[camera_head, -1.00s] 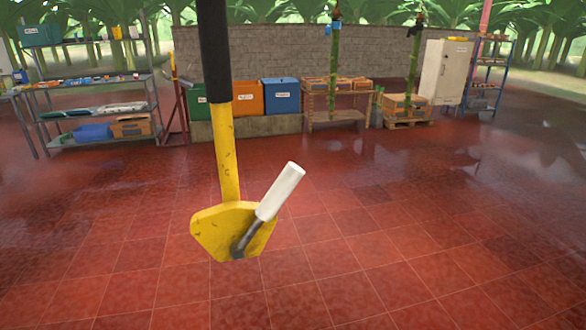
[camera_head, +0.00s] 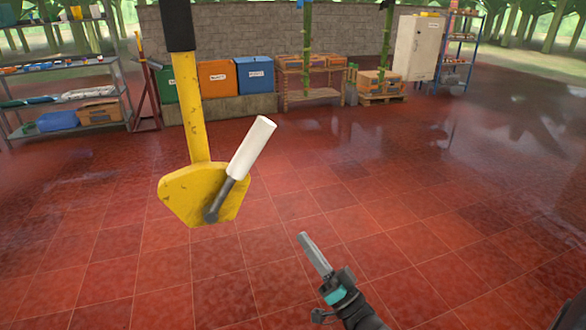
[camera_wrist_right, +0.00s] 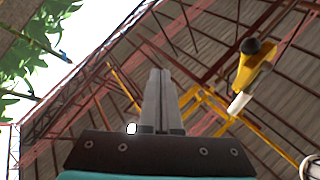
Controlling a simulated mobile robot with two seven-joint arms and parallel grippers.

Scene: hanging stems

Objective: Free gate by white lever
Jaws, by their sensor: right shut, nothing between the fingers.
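The white lever (camera_head: 252,146) has a white grip on a dark rod, tilted up to the right. It is mounted on a yellow plate (camera_head: 192,193) at the foot of a hanging yellow post (camera_head: 191,105) with a black upper sleeve. My right gripper (camera_head: 304,238) is shut and empty, below and to the right of the lever, clear of it. In the right wrist view its shut fingers (camera_wrist_right: 161,78) point up the picture. There the white grip (camera_wrist_right: 238,103) and yellow plate (camera_wrist_right: 250,70) show to the right of the fingers. My left gripper is not in view.
A metal shelf (camera_head: 60,95) stands at the left. Green, orange (camera_head: 221,78) and blue bins stand along a grey block wall (camera_head: 345,30). A wooden rack (camera_head: 310,85), a pallet with boxes (camera_head: 380,88) and a white cabinet (camera_head: 418,48) are farther right. The red tiled floor is open.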

